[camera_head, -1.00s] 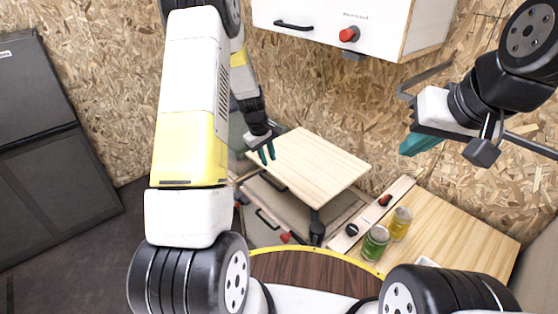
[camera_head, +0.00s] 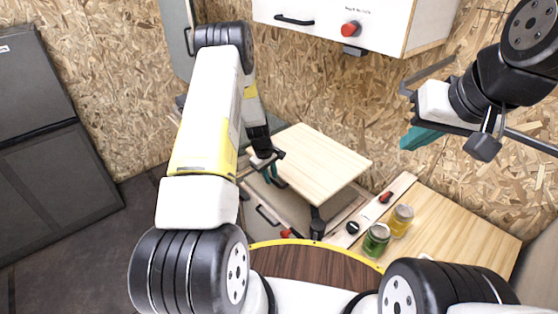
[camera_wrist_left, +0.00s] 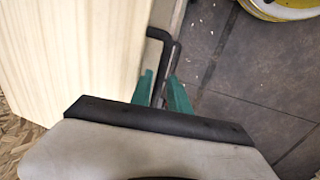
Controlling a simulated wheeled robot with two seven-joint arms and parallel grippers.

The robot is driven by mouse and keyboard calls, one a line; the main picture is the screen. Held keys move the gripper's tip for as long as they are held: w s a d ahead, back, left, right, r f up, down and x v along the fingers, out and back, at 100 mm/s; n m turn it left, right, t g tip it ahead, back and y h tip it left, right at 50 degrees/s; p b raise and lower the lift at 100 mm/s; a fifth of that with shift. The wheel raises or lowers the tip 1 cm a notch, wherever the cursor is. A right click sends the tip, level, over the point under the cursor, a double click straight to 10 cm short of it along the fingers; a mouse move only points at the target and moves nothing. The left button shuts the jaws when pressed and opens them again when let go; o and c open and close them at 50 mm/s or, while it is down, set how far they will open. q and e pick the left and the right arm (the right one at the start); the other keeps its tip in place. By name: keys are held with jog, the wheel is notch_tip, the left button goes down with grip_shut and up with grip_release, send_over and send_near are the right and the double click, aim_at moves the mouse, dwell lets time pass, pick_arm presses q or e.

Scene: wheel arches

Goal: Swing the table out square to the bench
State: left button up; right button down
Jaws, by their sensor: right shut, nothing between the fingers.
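The table is a pale wooden board (camera_head: 312,160) on a black post, angled to the left of the bench (camera_head: 460,225). My left gripper (camera_head: 272,177) is down at the table's left edge, with its teal fingers apart. In the left wrist view, the table (camera_wrist_left: 70,60) fills the left side, and a black bent handle (camera_wrist_left: 166,45) runs down between the fingers of my left gripper (camera_wrist_left: 163,95). I cannot tell whether they touch it. My right gripper (camera_head: 420,138) is shut and empty, raised by the wall above the bench.
A green jar (camera_head: 376,240) and a yellow jar (camera_head: 400,220) stand on the bench near its left end. A white cabinet (camera_head: 335,25) hangs above. A drawer unit with black handles is below the table. Dark cabinets (camera_head: 55,140) stand far left, with open floor beside them.

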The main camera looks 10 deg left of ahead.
pick_arm(q)
jog(key=shift+c, duration=0.4)
grip_shut()
dwell(0.9)
